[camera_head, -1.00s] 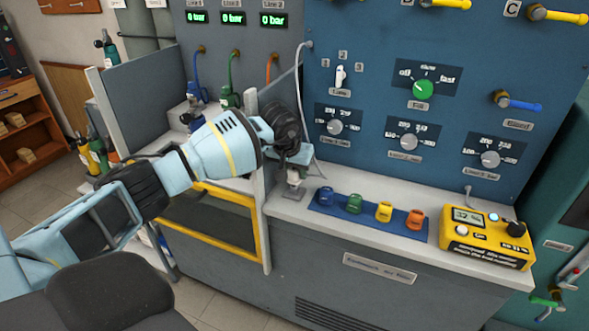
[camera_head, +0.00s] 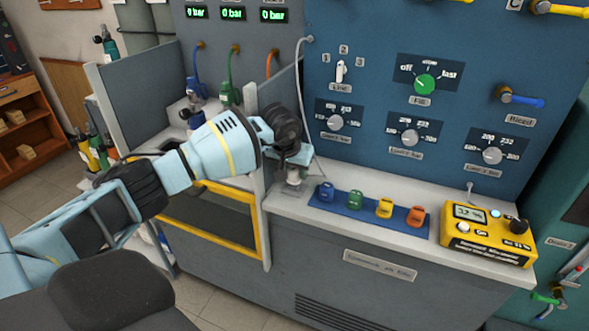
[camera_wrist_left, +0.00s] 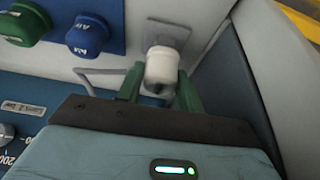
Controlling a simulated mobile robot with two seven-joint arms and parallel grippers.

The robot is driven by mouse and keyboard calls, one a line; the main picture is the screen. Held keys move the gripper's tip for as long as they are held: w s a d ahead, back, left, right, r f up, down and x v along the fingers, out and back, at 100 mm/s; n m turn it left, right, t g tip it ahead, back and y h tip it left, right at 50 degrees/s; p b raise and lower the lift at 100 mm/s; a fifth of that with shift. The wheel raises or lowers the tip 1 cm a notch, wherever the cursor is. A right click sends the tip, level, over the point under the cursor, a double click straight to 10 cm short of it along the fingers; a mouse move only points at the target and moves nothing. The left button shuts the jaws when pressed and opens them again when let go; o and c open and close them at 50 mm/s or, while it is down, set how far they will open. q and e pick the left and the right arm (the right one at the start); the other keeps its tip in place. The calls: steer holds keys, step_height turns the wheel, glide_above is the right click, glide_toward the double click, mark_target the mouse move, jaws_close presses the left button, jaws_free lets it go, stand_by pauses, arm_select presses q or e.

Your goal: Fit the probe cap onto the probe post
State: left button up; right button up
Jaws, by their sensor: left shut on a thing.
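My left gripper (camera_head: 293,164) points down over the left end of the light bench ledge, beside the divider wall. In the left wrist view, its green fingers (camera_wrist_left: 160,90) are shut on a white cylindrical cap (camera_wrist_left: 161,66), one finger on each side. The cap is above or against a small grey square plate (camera_wrist_left: 168,32) on the ledge. The probe post is not clearly seen; the cap and gripper hide that spot, so I cannot tell whether the cap is seated. In the head view, only a pale bit shows under the fingers. My right gripper is not in view.
A blue strip (camera_head: 342,211) holds several coloured caps to the right of the gripper. A yellow meter (camera_head: 488,236) sits further right. A thin grey cable (camera_head: 301,90) hangs down the panel close to the gripper. The divider wall (camera_head: 257,185) stands close on the left.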

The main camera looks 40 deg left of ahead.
arm_select(q)
steer(key=shift+f, duration=0.4)
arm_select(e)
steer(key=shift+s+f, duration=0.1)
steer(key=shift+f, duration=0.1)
arm_select(q)
steer(key=o, duration=1.1)
steer(key=v, duration=0.6)
steer(key=shift+s+r, duration=0.15)
steer(key=shift+r, duration=0.05)
steer(key=shift+s+d+r, duration=0.1)
steer(key=shift+s+r, duration=0.2)
steer(key=shift+r, duration=0.35)
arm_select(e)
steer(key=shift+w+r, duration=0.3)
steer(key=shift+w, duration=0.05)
arm_select(q)
steer(key=shift+d+f, duration=0.1)
